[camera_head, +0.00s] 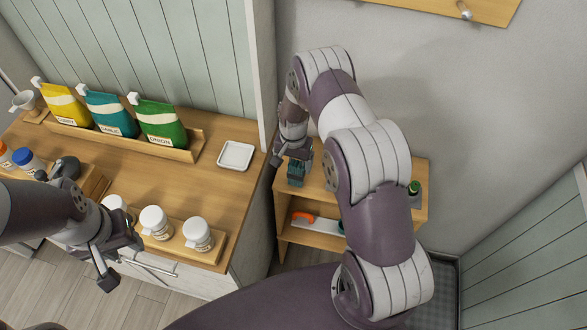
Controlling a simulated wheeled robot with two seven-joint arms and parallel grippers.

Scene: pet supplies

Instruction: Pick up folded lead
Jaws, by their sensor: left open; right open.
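A small teal bundle (296,172), which looks like the folded lead, is on the top of the small wooden shelf unit (318,185). My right gripper (289,160) is open and points down right at the bundle, partly covering it. I cannot tell whether the fingers touch it. My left gripper (120,262) is open and empty, in front of the left counter's front edge, far from the bundle. My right arm hides much of the shelf unit.
The left counter (195,187) holds several bags in a wooden rack (130,142), a white tray (236,155) and white-lidded jars (198,234). An orange-handled tool (302,218) lies on the lower shelf. A green-topped item (413,188) stands at the unit's right end.

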